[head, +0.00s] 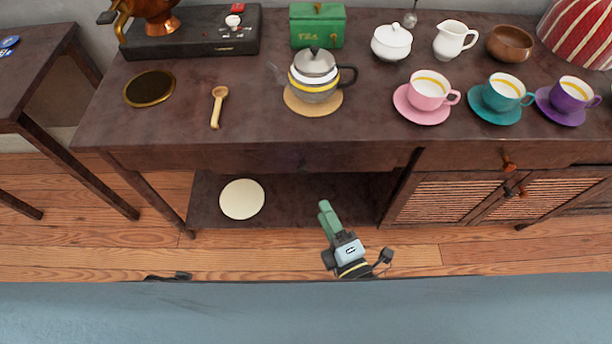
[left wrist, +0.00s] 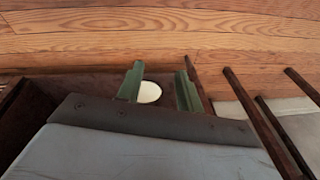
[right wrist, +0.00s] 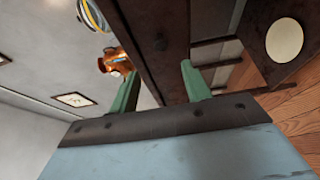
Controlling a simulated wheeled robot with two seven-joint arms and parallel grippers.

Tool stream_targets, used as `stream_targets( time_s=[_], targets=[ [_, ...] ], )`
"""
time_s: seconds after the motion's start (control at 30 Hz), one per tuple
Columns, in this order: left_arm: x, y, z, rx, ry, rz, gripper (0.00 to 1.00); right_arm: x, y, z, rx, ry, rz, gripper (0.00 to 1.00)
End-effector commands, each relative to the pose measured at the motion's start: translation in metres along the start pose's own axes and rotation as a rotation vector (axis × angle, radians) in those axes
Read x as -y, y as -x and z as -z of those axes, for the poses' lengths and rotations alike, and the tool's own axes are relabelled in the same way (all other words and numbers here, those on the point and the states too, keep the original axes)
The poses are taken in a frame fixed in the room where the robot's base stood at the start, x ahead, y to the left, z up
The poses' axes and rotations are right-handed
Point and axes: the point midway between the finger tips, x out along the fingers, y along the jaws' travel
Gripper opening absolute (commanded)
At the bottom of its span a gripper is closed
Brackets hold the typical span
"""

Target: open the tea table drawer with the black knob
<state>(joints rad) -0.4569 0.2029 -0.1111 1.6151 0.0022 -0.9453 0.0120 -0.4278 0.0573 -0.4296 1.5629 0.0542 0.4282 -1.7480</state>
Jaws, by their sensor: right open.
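The dark wooden tea table (head: 210,75) spans the head view. Its left drawer front (head: 240,158) is flush and looks closed. The black knob (head: 303,163) is small and hard to see against the dark front. In the right wrist view the knob (right wrist: 160,42) shows on the drawer front, ahead of the fingertips. My right gripper (head: 326,208) is in front of and below the drawer in the head view, apart from it. In its wrist view the right gripper (right wrist: 160,80) is open and empty. My left gripper (left wrist: 158,78) is open and empty; its fingers are hidden in the head view.
A grey teapot (head: 314,75) on a round mat (head: 300,108) stands above the drawer. A wooden scoop (head: 217,107) and pink cup (head: 430,90) are nearby. A second drawer with a copper knob (head: 509,165) is at right. A pale disc (head: 242,199) lies on the lower shelf.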

Motion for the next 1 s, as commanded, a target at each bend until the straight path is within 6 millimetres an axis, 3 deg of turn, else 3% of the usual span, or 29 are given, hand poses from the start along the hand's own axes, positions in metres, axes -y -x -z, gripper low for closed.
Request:
stream_targets(
  time_s=[0.3,0.5,0.7,1.0],
  targets=[
    [-0.016,0.031,0.028,-0.033,0.006,-0.022,0.36,0.002,-0.069,0.000,0.000,-0.001,-0.003,0.48],
    [-0.023,0.052,0.039,-0.047,0.010,-0.035,0.36,0.003,-0.100,0.000,0.000,-0.003,0.001,0.48],
    [-0.026,0.064,0.043,-0.052,0.012,-0.041,0.36,0.002,-0.114,0.000,0.000,-0.003,0.002,0.48],
    [-0.027,0.066,0.044,-0.054,0.012,-0.041,0.36,0.001,-0.116,0.000,0.000,-0.003,0.003,0.48]
  ],
)
